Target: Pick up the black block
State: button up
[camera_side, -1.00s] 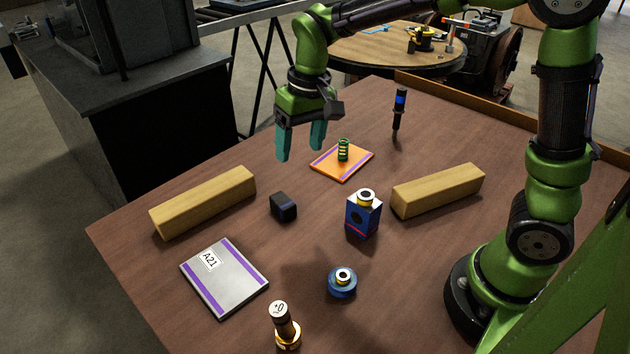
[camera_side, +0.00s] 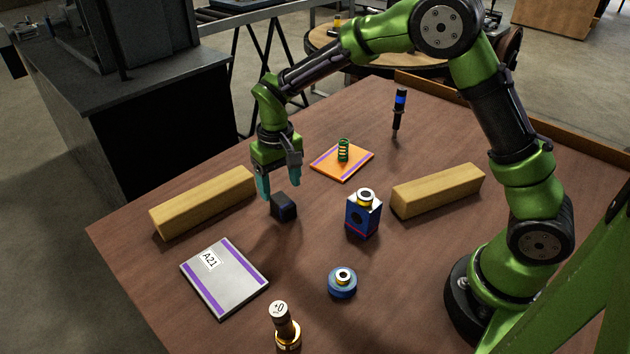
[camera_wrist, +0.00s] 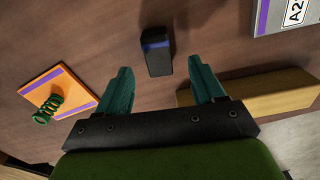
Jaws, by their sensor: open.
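The black block (camera_side: 284,207) sits on the brown table between the left wooden beam and the blue box. In the side view my gripper (camera_side: 280,190) is low, just above and slightly behind the block, its teal fingers pointing down. In the wrist view the black block (camera_wrist: 157,52), with a blue stripe on one face, lies ahead of the two fingertips and laterally between them. My gripper (camera_wrist: 162,80) is open, with nothing between its fingers. I cannot tell the exact gap between fingertips and block.
Wooden beams lie left (camera_side: 205,200) and right (camera_side: 438,190). An orange plate (camera_side: 330,165) holds a green spring (camera_side: 343,150). A blue box (camera_side: 363,217), a blue ring part (camera_side: 342,283), a brass part (camera_side: 285,325), the A21 plate (camera_side: 224,280) and a blue-black tool (camera_side: 398,112) stand around; bare table separates them.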

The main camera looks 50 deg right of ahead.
aim_at(283, 200)
notch_tip(283, 200, down, 6)
jog(key=shift+d+r, duration=0.1)
jog(key=shift+d, duration=0.05)
dwell(0.3)
jog(key=c, duration=1.1)
